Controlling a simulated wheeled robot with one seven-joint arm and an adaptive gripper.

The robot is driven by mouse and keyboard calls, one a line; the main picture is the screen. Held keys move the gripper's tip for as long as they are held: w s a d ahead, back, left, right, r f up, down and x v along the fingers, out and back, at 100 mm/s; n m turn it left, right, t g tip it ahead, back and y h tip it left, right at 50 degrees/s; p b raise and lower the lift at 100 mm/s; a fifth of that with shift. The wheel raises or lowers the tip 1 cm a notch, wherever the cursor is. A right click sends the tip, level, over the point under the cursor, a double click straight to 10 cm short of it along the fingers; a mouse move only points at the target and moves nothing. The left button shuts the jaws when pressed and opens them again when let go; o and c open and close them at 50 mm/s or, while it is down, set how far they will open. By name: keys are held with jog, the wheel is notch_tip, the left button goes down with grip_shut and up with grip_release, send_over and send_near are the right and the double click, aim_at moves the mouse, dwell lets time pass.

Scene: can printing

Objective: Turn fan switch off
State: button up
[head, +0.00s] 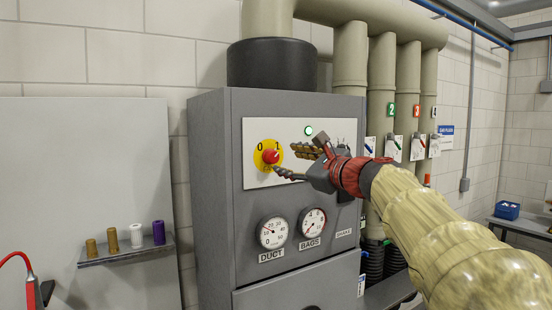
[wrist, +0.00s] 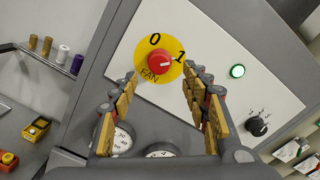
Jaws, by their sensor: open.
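The fan switch is a red knob (head: 270,156) on a yellow disc marked 0 and 1, on the white panel of a grey cabinet. In the wrist view the knob (wrist: 157,62) has a white pointer line aimed to the right, toward the 1 side, and the word FAN shows below it. My gripper (head: 287,162) is open and empty, just to the right of the knob in the head view. In the wrist view my gripper (wrist: 161,77) has its fingers spread, with the knob between and just beyond the tips. I see no clear contact.
A green lamp (head: 308,130) is lit on the panel; a small black selector (wrist: 257,127) sits lower right. Two gauges (head: 272,232) (head: 312,222) are below. A shelf (head: 125,254) with several spools is at left. Pipes (head: 382,80) stand at right.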

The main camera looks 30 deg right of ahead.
aim_at(275, 158)
jog(key=w+p, duration=0.1)
jog(key=w, duration=0.6)
jog(key=shift+a, duration=0.2)
jog(key=shift+c, duration=0.7)
jog(key=c, duration=1)
